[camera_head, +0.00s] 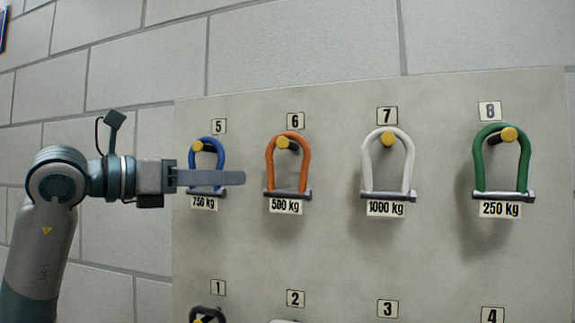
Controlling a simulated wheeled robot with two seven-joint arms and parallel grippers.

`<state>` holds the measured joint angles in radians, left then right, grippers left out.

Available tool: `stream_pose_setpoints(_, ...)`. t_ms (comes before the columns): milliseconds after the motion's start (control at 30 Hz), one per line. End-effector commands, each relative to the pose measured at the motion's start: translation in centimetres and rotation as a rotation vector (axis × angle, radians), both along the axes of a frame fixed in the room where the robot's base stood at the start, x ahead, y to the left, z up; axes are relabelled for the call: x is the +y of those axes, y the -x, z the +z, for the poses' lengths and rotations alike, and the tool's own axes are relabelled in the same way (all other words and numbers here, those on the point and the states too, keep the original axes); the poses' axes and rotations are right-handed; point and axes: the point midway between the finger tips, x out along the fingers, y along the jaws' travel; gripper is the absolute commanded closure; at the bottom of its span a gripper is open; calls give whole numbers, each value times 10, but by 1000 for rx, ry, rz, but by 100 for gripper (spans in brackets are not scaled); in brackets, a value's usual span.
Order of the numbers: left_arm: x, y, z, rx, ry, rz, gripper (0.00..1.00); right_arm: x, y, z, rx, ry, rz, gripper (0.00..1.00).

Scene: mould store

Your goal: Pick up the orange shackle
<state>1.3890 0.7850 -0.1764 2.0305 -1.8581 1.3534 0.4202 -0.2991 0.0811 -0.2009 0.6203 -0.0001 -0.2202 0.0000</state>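The orange shackle (306,160) hangs on a yellow-tipped peg under label 6 and above a 500 kg label, its bow up and its grey pin across the bottom. My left gripper (240,178) comes in from the left, pointing right, at about the height of the shackle's lower half. Its fingertips end a short way left of the orange shackle and appear apart from it. I see the fingers edge-on as one bar, so I cannot tell whether they are open. My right gripper is not in view.
A blue shackle (221,155) hangs partly behind my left gripper's fingers. A white shackle (409,160) and a green shackle (478,165) hang to the right on the same grey board (350,255). Tops of lower-row items show at the bottom edge.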

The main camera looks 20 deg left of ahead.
Motion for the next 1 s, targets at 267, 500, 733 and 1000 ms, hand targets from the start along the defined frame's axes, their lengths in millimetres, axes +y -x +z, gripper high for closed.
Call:
stream_pose_setpoints(267,-25,-35,3,1,0,-1,80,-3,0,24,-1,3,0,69)
stream_pose_setpoints(500,-30,-41,0,0,0,0,80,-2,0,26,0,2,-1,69)
stream_pose_setpoints(733,-29,-41,0,0,0,0,80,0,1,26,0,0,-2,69)
stream_pose_setpoints(1000,-37,-52,7,2,0,-2,80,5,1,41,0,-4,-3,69)
